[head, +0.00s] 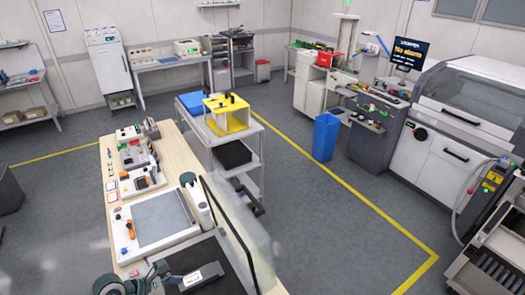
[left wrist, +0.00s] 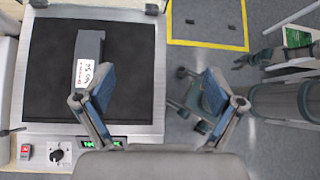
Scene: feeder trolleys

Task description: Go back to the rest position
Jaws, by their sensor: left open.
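My left gripper (left wrist: 157,86) is open and empty in the left wrist view, its two blue-padded fingers wide apart. A dark grey block with a white printed label (left wrist: 88,62) lies on the black surface of a bench device (left wrist: 140,128). The left finger overlaps the block's lower right side in the picture; I cannot tell whether they touch. In the head view, part of my left arm shows at the bottom left, beside the labelled block (head: 201,276) on the black surface (head: 190,258). My right gripper cannot be made out in either view.
A clear upright panel (head: 238,215) stands at the device's right edge. The wooden bench (head: 115,215) holds a grey-topped unit (head: 160,217) and several small devices. A trolley (head: 238,150) with a yellow fixture (head: 228,115) stands behind. A blue bin (head: 325,137) stands right. Open floor lies between.

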